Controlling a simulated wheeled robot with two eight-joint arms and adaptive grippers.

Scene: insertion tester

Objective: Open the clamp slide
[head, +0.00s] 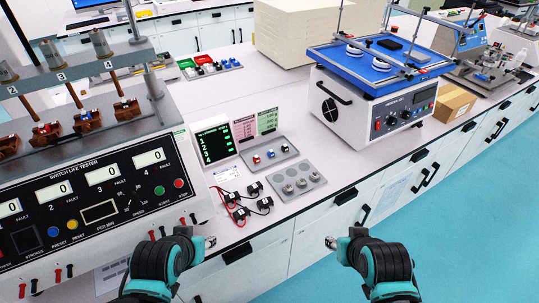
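I cannot pick out a clamp slide for certain in the head view. A grey bench machine (466,42) with a slanted blue-grey upper part stands at the far right back; its fine parts are too small to tell. My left gripper (210,242) is low in the middle, by the counter's front edge. My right gripper (331,243) is to its right, in front of the white cabinets. Both are far from that machine. Only small parts of their tips show, so I cannot tell whether they are open.
A switch life tester (98,198) fills the left. A vibration tester with a blue platform (372,66) stands at the back right, beside a cardboard box (455,103).

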